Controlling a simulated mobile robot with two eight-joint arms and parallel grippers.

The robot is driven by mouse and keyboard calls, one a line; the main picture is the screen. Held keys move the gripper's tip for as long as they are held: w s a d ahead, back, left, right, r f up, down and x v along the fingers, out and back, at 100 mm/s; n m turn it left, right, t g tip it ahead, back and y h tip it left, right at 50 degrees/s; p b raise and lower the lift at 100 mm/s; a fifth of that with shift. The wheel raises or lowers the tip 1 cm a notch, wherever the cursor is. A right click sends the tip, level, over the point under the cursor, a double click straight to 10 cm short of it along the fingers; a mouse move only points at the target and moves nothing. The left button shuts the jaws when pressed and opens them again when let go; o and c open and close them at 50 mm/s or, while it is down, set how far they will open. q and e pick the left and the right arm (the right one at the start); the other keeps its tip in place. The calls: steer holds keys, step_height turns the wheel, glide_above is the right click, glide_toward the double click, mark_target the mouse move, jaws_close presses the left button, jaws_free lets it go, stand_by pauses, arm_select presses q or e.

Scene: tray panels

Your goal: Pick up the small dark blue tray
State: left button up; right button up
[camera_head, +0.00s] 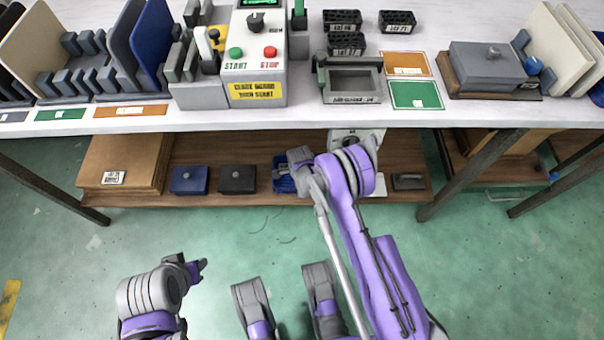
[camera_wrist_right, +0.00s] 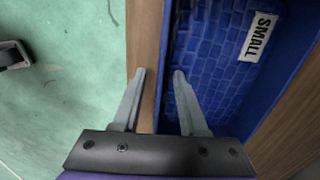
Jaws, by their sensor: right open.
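The small dark blue tray (camera_head: 281,183) sits on the wooden lower shelf under the bench, partly hidden by my right arm in the head view. In the right wrist view the tray (camera_wrist_right: 215,75) shows a tiled-pattern floor and a white SMALL label. My right gripper (camera_wrist_right: 159,75) is open, one finger outside the tray's near wall over the shelf edge, the other over the tray's inside. I cannot tell whether either finger touches it. In the head view its fingers are hidden by the arm. My left gripper (camera_head: 196,268) is low at the left, away from the shelf; its jaws are unclear.
A blue lidded box (camera_head: 189,181) and a black box (camera_head: 237,180) sit left of the tray on the shelf (camera_head: 225,150). A dark grey item (camera_head: 408,182) lies to the right. The bench top (camera_head: 300,118) overhangs the shelf. The green floor in front is clear.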

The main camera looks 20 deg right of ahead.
steer(key=shift+a, duration=0.1)
jaws_close()
stand_by(1.3)
